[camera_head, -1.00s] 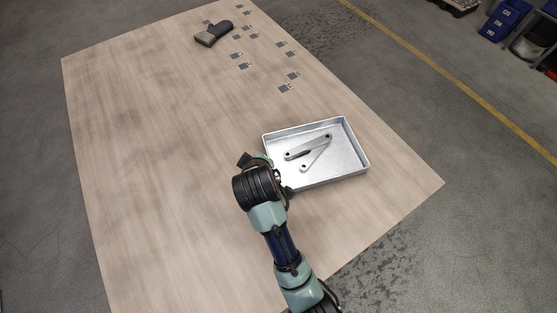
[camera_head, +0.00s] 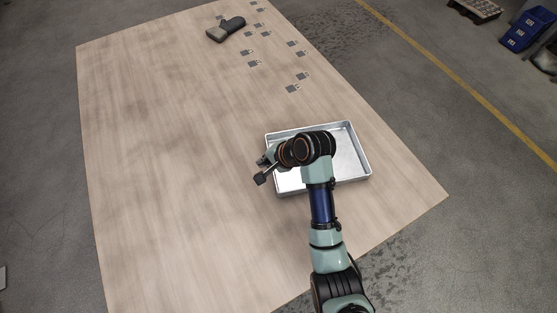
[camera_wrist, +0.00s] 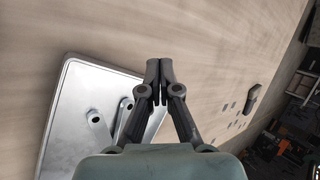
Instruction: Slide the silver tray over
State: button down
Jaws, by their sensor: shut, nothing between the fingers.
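The silver tray (camera_head: 352,150) lies on the wooden table near its right corner, partly hidden by my arm in the head view.
The table (camera_head: 180,150) is clear to the left of the tray. Several small dark grey pieces (camera_head: 292,88) lie scattered towards the far end.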

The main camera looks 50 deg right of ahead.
jog(key=s+d+f+m+y, duration=0.3)
jog(key=s+d+m, duration=0.6)
jog(key=d+m, duration=0.4)
jog(key=shift+n+t, duration=0.3)
jog(key=shift+n, duration=0.5)
jog(key=b+x, duration=0.1)
jog(key=x, duration=0.2)
jog(key=b+x, duration=0.2)
jog(key=x, duration=0.1)
jog(key=b+x, duration=0.1)
jog(key=x, duration=0.3)
jog(key=shift+s+d+f+b, duration=0.1)
jog(key=shift+d+f+b, duration=0.2)
jog(key=w+a, duration=0.1)
jog(key=w+a+b, duration=0.1)
jog(key=w, duration=0.1)
jog(key=shift+w+a+r, duration=0.15)
jog(key=shift+w+a, duration=0.1)
jog(key=shift+w, duration=0.05)
